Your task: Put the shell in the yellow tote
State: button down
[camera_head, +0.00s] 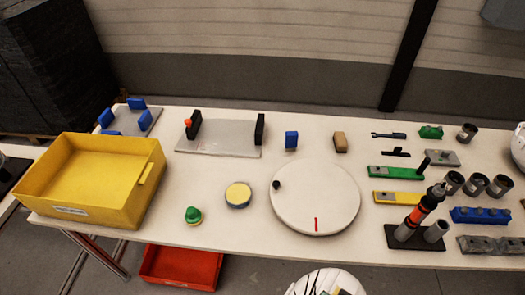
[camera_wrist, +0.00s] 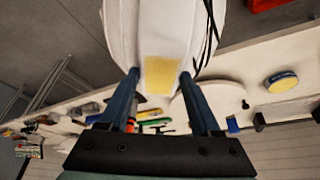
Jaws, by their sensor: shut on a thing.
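The white shell (camera_wrist: 165,30) is held by my gripper (camera_wrist: 159,76), whose two dark blue fingers are shut on its edge, either side of a yellow patch. Black straps hang along its right side in the wrist view. In the head view the shell (camera_head: 300,284) shows only partly at the bottom edge, in front of the table, with dark straps across it. The yellow tote (camera_head: 95,218) stands empty at the table's left end, left of and beyond the shell. The shell is outside the tote.
A red bin (camera_head: 180,267) lies below the table's front edge. A white turntable (camera_head: 316,195), a round yellow-topped pad (camera_head: 238,194) and a green-yellow piece (camera_head: 193,215) are on the table (camera_head: 230,225). Tools and fixtures crowd the right. Another white shell (camera_head: 518,148) is at the right edge.

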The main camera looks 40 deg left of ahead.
aim_at(107, 184)
jog(key=k+j+u, duration=0.5)
jog(key=u, duration=1.05)
